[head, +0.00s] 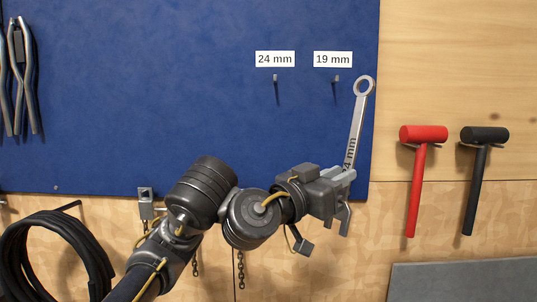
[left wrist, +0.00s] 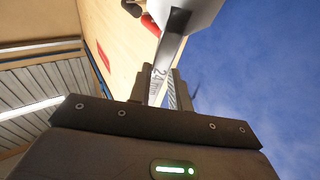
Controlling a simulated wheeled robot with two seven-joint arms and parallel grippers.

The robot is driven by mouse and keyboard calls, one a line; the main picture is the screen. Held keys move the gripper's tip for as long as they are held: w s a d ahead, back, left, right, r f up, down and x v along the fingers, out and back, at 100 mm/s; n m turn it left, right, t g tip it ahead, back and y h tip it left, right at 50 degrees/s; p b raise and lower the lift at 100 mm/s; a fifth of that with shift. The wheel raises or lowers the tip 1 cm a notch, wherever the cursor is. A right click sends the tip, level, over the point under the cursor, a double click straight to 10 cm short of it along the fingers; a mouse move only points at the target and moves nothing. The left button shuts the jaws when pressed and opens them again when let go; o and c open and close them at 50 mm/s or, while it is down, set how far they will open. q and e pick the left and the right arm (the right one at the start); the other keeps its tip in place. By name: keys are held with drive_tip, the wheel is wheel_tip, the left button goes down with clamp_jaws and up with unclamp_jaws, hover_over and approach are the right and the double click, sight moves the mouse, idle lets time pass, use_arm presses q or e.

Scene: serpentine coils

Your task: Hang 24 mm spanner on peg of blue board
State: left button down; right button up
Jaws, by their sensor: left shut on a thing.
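The spanner (head: 357,122) is a grey metal bar with a ring at its top end, marked "4 mm" where the label shows in the head view. In the left wrist view the spanner (left wrist: 166,62) reads "24 mm". My left gripper (head: 345,180) is shut on its lower end and holds it nearly upright, ring up, at the right edge of the blue board (head: 160,90). The peg under the "24 mm" label (head: 275,78) is bare, left of the ring. The peg under the "19 mm" label (head: 336,78) is also bare, close left of the ring. My right gripper is not in view.
Pliers (head: 18,70) hang at the board's left. A red mallet (head: 414,190) and a black mallet (head: 477,190) hang on the wooden wall at the right. A black coil (head: 50,250) hangs at lower left. Chains hang below the board.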

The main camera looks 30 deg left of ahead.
use_arm(q)
drive_tip(key=a+r+n+t+y, duration=0.1)
drive_tip(key=a+n+t+y, duration=0.1)
drive_tip(key=a+y, duration=0.2)
drive_tip(key=a+r+n+t+y, duration=0.1)
drive_tip(key=a+n+t+y, duration=0.1)
drive_tip(key=a, duration=0.9)
drive_tip(key=shift+s+r+n+y+p, duration=0.3)
drive_tip(key=shift+s+r+y, duration=0.1)
drive_tip(key=shift+y, duration=0.5)
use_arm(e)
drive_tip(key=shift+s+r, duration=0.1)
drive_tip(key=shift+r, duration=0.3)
use_arm(q)
drive_tip(key=shift+w, duration=0.1)
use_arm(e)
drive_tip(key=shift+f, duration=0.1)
